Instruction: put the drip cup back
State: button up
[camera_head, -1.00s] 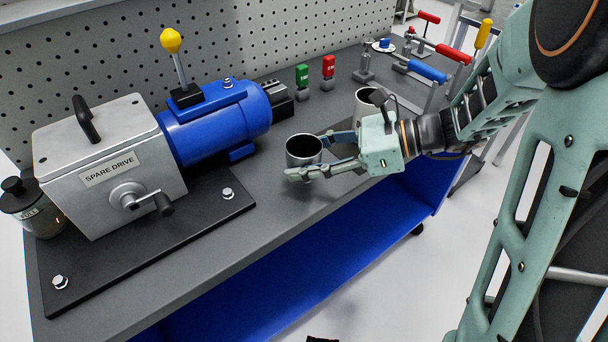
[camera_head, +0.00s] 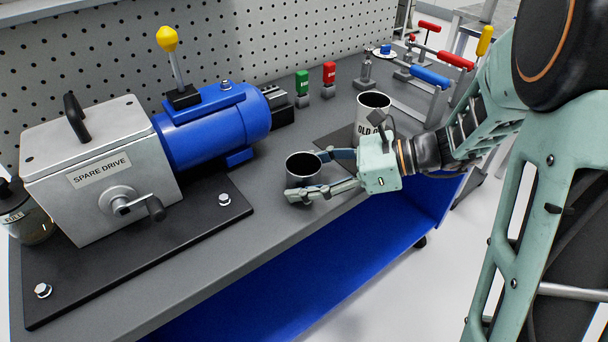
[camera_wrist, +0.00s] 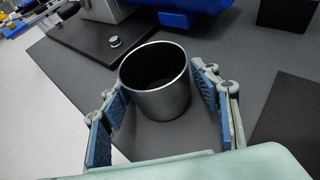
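The drip cup, a dark-lined metal cup (camera_head: 292,172), stands upright on the grey bench near its front edge. It also shows in the middle of the wrist view (camera_wrist: 163,103). My gripper (camera_head: 307,176) reaches in from the right, with one finger on each side of the cup. In the wrist view the blue-padded fingers (camera_wrist: 160,110) are open, with a narrow gap on either side of the cup. The cup's far side and base contact are partly hidden.
A metal can with a partly hidden "OLD O..." label (camera_head: 368,117) stands on a dark mat behind my gripper. The spare drive (camera_head: 100,170) with its blue motor (camera_head: 215,125) is to the left on a black plate (camera_head: 130,265). Red-and-blue-handled clamps (camera_head: 430,77) stand at the back right.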

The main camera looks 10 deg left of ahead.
jog(key=shift+o, duration=0.2)
jog(key=shift+r, duration=0.2)
jog(key=shift+d+r, duration=0.15)
jog(key=shift+d, duration=0.1)
jog(key=p+v, duration=0.2)
jog(key=v, duration=0.9)
jog(key=shift+d, duration=0.2)
